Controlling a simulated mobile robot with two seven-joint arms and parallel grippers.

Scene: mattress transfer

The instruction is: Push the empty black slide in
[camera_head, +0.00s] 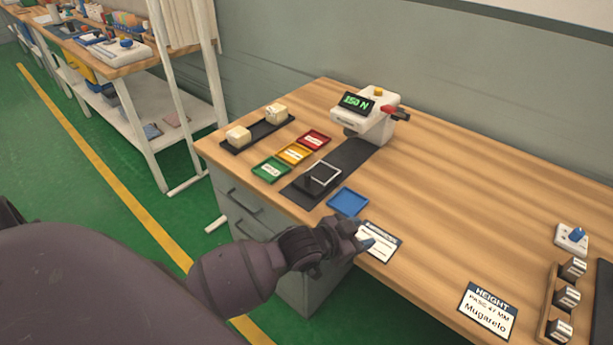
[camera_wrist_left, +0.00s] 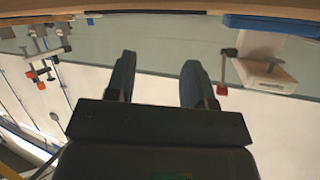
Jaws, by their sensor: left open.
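The black slide (camera_head: 320,179) has a pale square outline on top and a dark block-like front. It sits on a dark strip (camera_head: 352,154) that runs from the front of the table to the white force tester (camera_head: 366,117), which reads 150 N. I see nothing lying in the slide. My left gripper (camera_head: 366,240) is near the table's front edge by a white card, right of and nearer than the slide, apart from it. In the left wrist view its two dark fingers (camera_wrist_left: 155,80) are spread with nothing between them. My right gripper is out of view.
A blue tray (camera_head: 347,202) lies between the slide and my gripper. Green (camera_head: 271,169), yellow (camera_head: 295,153) and red (camera_head: 314,139) trays lie left of the strip. A black tray (camera_head: 256,134) holds two pale blocks. The table's middle right is clear.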

